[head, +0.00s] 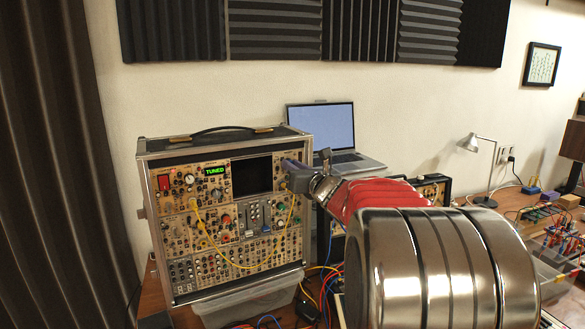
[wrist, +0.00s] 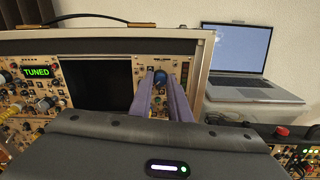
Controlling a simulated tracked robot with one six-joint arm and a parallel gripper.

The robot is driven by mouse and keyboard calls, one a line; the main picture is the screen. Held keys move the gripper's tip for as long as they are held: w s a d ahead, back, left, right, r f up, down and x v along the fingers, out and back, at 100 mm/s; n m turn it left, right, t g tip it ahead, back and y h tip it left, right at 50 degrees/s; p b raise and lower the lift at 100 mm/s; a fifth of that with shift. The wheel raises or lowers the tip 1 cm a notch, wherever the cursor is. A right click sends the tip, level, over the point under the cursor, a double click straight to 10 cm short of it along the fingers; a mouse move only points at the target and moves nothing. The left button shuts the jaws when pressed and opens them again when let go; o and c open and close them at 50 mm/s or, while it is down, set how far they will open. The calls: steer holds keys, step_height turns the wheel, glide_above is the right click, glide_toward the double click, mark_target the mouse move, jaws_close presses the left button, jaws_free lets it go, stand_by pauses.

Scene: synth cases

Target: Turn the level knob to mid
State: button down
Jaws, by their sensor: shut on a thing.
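The instrument case (head: 148,215) is a rack of tan panels full of knobs, jacks and switches, standing upright on the table. My gripper (head: 287,166) reaches in from the right to the case's upper right panel. In the wrist view its two grey-purple fingers (wrist: 163,92) close around a small blue knob (wrist: 160,77) right of the dark screen (wrist: 97,83). The knob's top shows between the fingertips; the rest is hidden, and its pointer and label are too small to read. In the head view the gripper covers the knob.
A green display (head: 214,170) reads TUNED. Yellow cables (head: 207,236) loop across the case's front. An open laptop (head: 321,130) stands behind my arm, and a clear bin (head: 245,305) is below the case. A lamp (head: 473,143) stands farther right.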

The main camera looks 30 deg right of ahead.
steer(key=shift+m, duration=0.3)
steer(key=shift+d+f+m+y, duration=0.1)
steer(key=shift+m+y, duration=0.05)
steer(key=shift+m, duration=4.1)
steer(key=shift+d+f+m+y, duration=0.1)
steer(key=shift+m, duration=4.2)
steer(key=shift+d+f+m+y, duration=0.1)
steer(key=shift+m+y, duration=0.05)
steer(key=shift+m, duration=4.1)
steer(key=shift+s, duration=0.1)
steer(key=shift+f, duration=0.1)
steer(key=c, duration=1.9)
jaws_free()
steer(key=shift+c, duration=0.2)
steer(key=shift+o, duration=1.4)
steer(key=shift+a+r, duration=0.15)
steer(key=shift+r, duration=0.15)
